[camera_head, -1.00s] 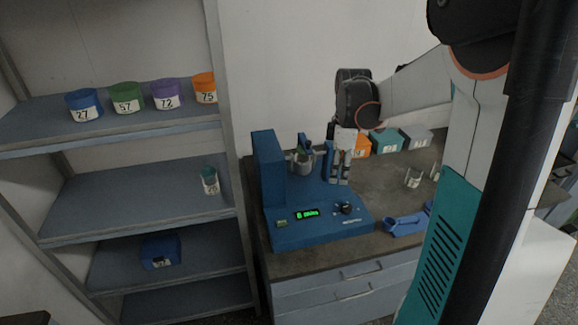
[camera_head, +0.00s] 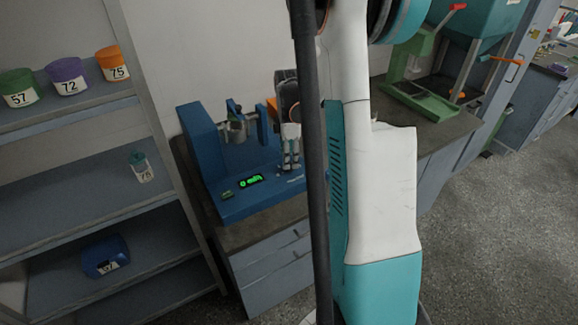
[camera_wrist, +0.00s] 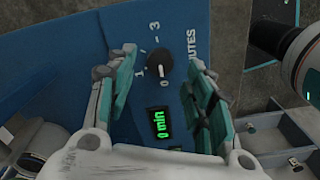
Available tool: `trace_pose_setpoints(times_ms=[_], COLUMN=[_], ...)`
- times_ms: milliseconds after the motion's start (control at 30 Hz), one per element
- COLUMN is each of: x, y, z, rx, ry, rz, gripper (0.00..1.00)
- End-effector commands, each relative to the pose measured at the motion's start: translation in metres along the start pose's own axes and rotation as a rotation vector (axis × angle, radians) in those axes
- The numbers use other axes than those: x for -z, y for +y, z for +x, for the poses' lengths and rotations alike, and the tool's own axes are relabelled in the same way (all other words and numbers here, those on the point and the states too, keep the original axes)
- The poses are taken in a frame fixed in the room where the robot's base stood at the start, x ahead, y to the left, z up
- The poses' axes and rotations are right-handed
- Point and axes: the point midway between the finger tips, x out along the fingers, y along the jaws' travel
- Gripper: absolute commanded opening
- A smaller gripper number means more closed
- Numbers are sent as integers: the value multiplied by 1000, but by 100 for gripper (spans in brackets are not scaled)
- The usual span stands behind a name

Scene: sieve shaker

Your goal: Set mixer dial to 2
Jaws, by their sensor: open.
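The blue mixer (camera_head: 203,147) stands on the counter in the head view, with a green display (camera_head: 250,181) that seems to show 0 min. In the wrist view the display (camera_wrist: 159,122) reads 0 min. The black dial (camera_wrist: 159,68) lies beside it, with marks 0, 1 and 3 visible around it and lettering ending in "UTES". My gripper (camera_wrist: 161,60) is open, its two fingers on either side of the dial, apparently without touching it. In the head view my gripper (camera_head: 290,160) is over the mixer's front right. The dial is hidden there.
A shelf (camera_head: 70,195) with labelled jars stands left of the counter. A metal cup (camera_head: 236,130) is held on the mixer. A green machine (camera_head: 425,95) stands on the counter at the right. In the wrist view, open drawers (camera_wrist: 275,145) lie at the lower right.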

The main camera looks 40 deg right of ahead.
Motion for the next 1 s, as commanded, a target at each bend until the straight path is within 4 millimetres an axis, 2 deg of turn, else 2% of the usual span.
trace_pose_setpoints(times_ms=[33,200,600,667,800,1000], x=[0,0,0,0,0,0], y=[0,0,0,0,0,0], z=[11,28,33,33,33,33], rx=[0,0,0,0,0,0], ry=[0,0,0,0,0,0], rz=[0,0,0,0,0,2], gripper=[48,48,48,37,5,3])
